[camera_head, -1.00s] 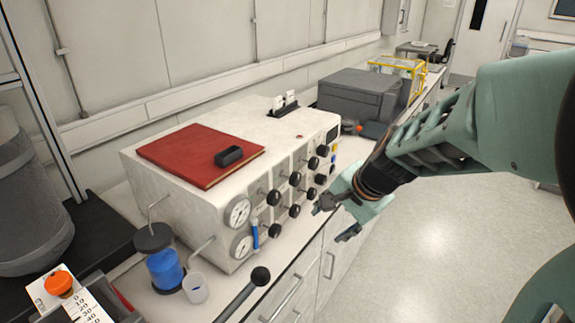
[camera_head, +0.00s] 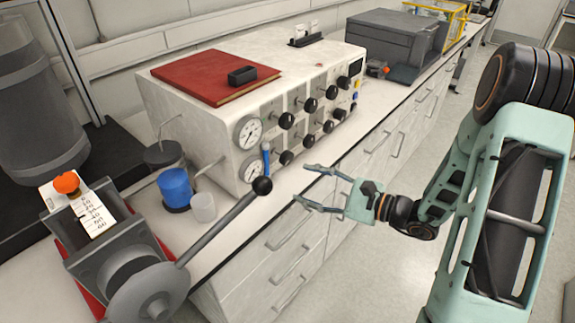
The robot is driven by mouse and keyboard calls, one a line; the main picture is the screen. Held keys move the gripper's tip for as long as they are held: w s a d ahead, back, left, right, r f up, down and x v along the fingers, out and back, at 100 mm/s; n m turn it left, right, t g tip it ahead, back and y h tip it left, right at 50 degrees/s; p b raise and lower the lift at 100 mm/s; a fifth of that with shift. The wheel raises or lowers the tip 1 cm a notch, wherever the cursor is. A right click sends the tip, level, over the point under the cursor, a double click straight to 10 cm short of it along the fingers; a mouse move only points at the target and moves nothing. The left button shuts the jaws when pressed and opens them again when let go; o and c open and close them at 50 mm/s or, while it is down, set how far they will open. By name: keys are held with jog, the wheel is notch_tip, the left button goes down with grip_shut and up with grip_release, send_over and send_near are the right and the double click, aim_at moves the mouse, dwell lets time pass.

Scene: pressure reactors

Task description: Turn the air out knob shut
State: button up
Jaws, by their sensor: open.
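A white control box (camera_head: 190,125) stands on the bench with two rows of black knobs (camera_head: 310,104) on its front panel. Two round gauges sit at the panel's left end, an upper one (camera_head: 247,132) and a lower one (camera_head: 252,167). A blue lever (camera_head: 266,158) is beside the lower gauge. I cannot read the labels, so I cannot tell which knob is air out. My gripper (camera_head: 301,186) is open and empty, its fingers pointing left, in front of and below the panel, apart from the knobs.
A long lever with a black ball end (camera_head: 262,186) rises from a grey device at lower left, close to my fingertips. A blue container (camera_head: 174,188) and a clear cup (camera_head: 203,207) stand left of the box. A red book (camera_head: 200,78) lies on top. Floor at right is clear.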

aim_at(289, 160)
jog(key=w+a+t, duration=0.1)
jog(key=w+a, duration=0.1)
jog(key=w, duration=0.1)
jog(key=w+a+m+t, duration=0.1)
jog(key=w, duration=0.2)
jog(key=w+a+m+t, duration=0.1)
jog(key=w+a, duration=0.1)
jog(key=w, duration=0.1)
jog(key=shift+a+r+p, duration=0.2)
jog(key=shift+a+p, duration=0.1)
jog(key=shift+a, duration=0.05)
jog(key=shift+c, duration=0.3)
jog(key=c, duration=1.1)
